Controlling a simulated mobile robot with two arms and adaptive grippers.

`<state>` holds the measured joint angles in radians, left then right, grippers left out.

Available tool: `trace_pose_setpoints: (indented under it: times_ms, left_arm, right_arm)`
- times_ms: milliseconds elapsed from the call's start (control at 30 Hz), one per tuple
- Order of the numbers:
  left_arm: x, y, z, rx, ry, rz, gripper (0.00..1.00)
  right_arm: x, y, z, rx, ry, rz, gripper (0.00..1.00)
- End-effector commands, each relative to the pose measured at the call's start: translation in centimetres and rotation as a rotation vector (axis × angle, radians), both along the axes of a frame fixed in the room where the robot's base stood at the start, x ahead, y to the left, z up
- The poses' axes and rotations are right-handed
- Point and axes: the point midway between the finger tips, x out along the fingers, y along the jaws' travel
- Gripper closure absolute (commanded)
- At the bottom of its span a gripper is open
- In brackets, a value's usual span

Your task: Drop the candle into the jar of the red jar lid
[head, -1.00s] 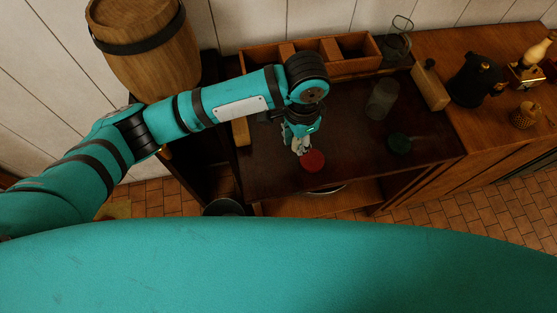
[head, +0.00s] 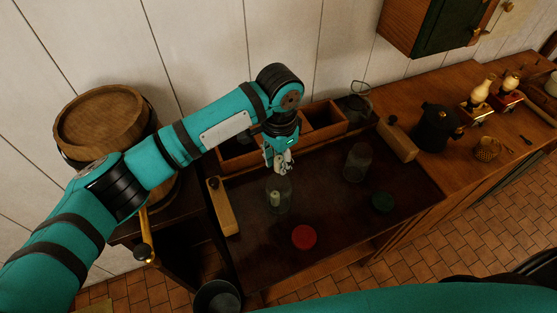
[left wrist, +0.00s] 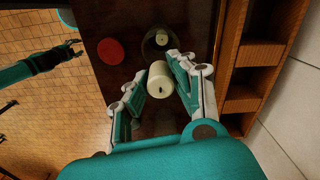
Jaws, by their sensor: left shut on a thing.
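My left gripper (head: 281,164) is above a clear glass jar (head: 288,192) on the dark counter. In the left wrist view my left gripper (left wrist: 160,84) is shut on a pale cylindrical candle (left wrist: 159,76). The held candle is hard to make out among the fingertips in the head view. Another pale piece (head: 275,199) shows inside this jar. The red lid (head: 304,237) lies flat on the counter in front of the jar; it also shows in the left wrist view (left wrist: 110,51). My right gripper (left wrist: 76,42) seems to show small at the left of the wrist view.
A second glass jar (head: 356,162) and a green lid (head: 382,201) stand to the right. A wooden box with compartments (head: 324,121) is behind. Wooden blocks (head: 222,207) flank the counter. A barrel (head: 105,122) stands at left, a dark moka pot (head: 436,127) at right.

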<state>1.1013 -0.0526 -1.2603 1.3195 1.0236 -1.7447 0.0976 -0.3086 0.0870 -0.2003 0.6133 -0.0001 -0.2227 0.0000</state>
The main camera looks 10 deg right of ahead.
Motion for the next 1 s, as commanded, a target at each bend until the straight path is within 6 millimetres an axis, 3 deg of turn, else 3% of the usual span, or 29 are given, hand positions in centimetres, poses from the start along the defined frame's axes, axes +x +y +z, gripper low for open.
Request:
trace_pose_setpoints:
  times_ms: [267,667,1000]
  left_arm:
    - [0.0,0.0,-2.4,0.001,-0.002,0.000,0.94]
    - [0.0,0.1,-5.2,0.000,-0.001,0.000,0.94]
    - [0.0,0.0,-6.1,0.000,0.000,0.000,0.94]
  right_arm:
    - [1.7,0.3,-2.6,0.005,-0.028,-0.002,0.60]
    - [1.3,1.2,-5.8,0.015,-0.021,-0.006,0.60]
    - [1.0,0.9,-5.3,0.012,-0.016,-0.004,0.60]
